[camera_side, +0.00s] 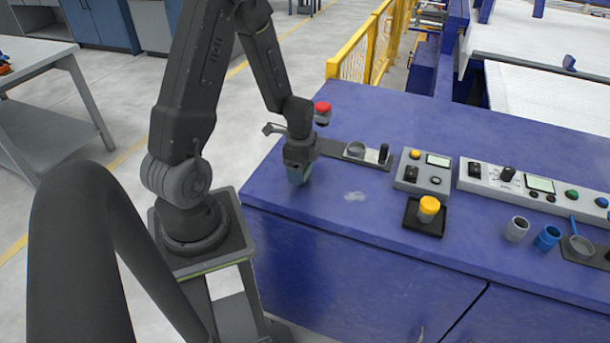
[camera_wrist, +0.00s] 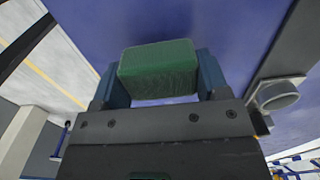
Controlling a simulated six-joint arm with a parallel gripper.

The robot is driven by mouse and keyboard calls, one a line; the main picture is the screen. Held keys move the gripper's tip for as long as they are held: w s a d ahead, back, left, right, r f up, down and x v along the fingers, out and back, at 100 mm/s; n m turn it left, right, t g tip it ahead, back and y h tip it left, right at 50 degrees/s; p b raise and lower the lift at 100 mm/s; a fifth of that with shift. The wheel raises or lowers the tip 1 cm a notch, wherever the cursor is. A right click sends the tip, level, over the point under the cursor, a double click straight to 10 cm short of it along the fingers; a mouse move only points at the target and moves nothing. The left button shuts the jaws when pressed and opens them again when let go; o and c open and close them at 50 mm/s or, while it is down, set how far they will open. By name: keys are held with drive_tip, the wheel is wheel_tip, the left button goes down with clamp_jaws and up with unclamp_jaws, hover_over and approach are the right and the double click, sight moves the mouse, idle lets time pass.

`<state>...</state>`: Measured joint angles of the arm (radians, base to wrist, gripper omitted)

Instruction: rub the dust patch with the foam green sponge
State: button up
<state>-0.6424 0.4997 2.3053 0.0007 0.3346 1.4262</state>
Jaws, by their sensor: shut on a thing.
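The green foam sponge (camera_wrist: 158,69) is a block held between the two blue fingers of my gripper (camera_wrist: 156,78) in the wrist view. In the side view my gripper (camera_side: 299,174) points down near the left edge of the blue cabinet top, and only a little of the sponge shows between the fingers. I cannot tell whether the sponge touches the surface. The dust patch (camera_side: 354,196) is a pale smudge on the blue top, a short way right of my gripper. My gripper is shut on the sponge.
A control box (camera_side: 421,173) and a yellow knob on a black base (camera_side: 428,209) stand to the right. A grey cup (camera_side: 516,229) and a blue cup (camera_side: 547,238) stand farther right. The red button (camera_side: 323,108) is behind my gripper.

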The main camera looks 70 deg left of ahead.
drive_tip(key=shift+r, duration=2.9)
